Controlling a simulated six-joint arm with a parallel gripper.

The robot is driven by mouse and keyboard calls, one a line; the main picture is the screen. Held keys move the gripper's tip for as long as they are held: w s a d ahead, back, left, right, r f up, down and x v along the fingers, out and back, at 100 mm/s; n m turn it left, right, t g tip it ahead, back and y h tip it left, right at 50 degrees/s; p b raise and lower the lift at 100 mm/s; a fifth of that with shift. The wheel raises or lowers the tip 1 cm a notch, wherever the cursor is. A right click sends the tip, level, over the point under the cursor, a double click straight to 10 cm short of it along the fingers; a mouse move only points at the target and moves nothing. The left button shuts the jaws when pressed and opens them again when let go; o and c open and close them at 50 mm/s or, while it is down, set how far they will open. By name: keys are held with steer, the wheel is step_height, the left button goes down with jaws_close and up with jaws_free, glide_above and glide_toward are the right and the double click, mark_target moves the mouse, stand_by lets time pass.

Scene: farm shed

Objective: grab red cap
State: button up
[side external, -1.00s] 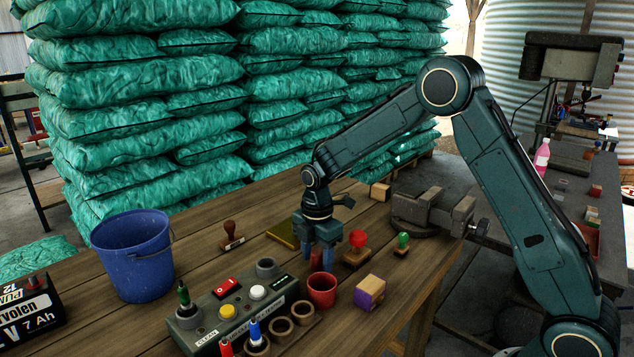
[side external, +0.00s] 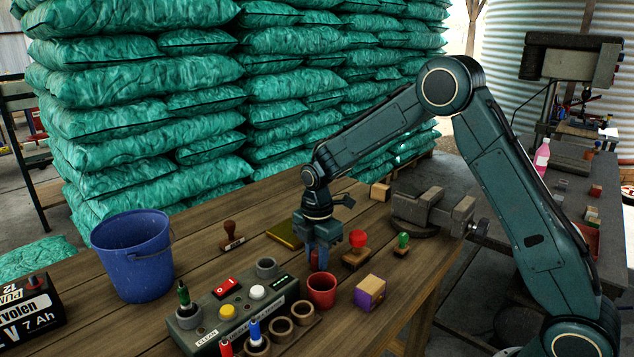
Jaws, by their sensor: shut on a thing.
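My gripper (side external: 319,266) points straight down over the table, just behind the red cup (side external: 322,292). Its fingers are shut on a small red thing, which I take to be the red cap (side external: 315,262). Only a sliver of the cap shows between the fingers. The cup's rim is close to the fingertips, and I cannot tell whether the cap still touches the table.
A red-handled stamp (side external: 357,246) stands close right of my gripper, with a green-handled stamp (side external: 402,243) beyond it. A control box (side external: 235,312) with buttons, a wooden block (side external: 369,292) and a blue bucket (side external: 133,260) stand nearby.

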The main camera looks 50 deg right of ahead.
mark_target(317, 251)
steer(key=shift+r, duration=0.1)
step_height(317, 251, up, 20)
stand_by(0.6)
stand_by(0.5)
